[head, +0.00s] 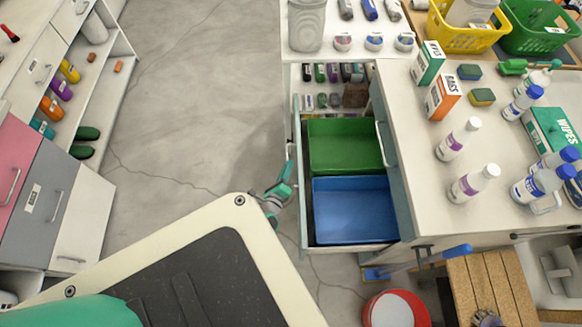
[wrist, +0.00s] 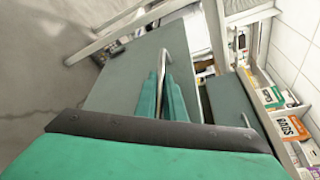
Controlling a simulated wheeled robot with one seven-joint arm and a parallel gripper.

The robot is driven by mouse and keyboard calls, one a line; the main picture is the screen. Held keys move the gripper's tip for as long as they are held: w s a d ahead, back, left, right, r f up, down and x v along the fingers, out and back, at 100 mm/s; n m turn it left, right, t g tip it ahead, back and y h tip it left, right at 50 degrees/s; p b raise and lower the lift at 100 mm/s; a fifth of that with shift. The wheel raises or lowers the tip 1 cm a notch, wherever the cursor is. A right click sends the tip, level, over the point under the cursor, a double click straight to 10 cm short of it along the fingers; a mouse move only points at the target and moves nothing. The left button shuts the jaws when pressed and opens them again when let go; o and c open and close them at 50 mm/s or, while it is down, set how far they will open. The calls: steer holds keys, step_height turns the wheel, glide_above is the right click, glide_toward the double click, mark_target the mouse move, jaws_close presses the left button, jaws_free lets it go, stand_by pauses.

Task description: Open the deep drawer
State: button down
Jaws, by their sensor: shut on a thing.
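The deep drawer (head: 307,240) stands pulled out to the left from the cabinet in the head view. A green bin (head: 345,145) and a blue bin (head: 355,210) sit inside it. My gripper (head: 288,175) is at the outer side of the drawer's front, beside its handle (head: 290,152). In the wrist view the teal fingers (wrist: 166,98) are shut on the metal handle (wrist: 163,62), which stands out from the grey-green drawer front (wrist: 125,78). The exact contact is partly hidden by the fingers.
The counter (head: 420,185) above carries bottles, boxes and sponges. A closed front with a handle (head: 384,143) lies behind the open drawer. A red bucket (head: 393,310) and a wooden crate (head: 490,285) stand below. Bare floor (head: 200,100) lies left of the drawer.

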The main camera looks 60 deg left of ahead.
steer(key=c, duration=1.8)
jaws_free()
steer(key=shift+c, duration=0.2)
steer(key=shift+s+d, duration=0.1)
steer(key=v, duration=1)
steer(key=shift+s+d, duration=0.15)
steer(key=shift+d, duration=0.1)
steer(key=shift+r, duration=0.1)
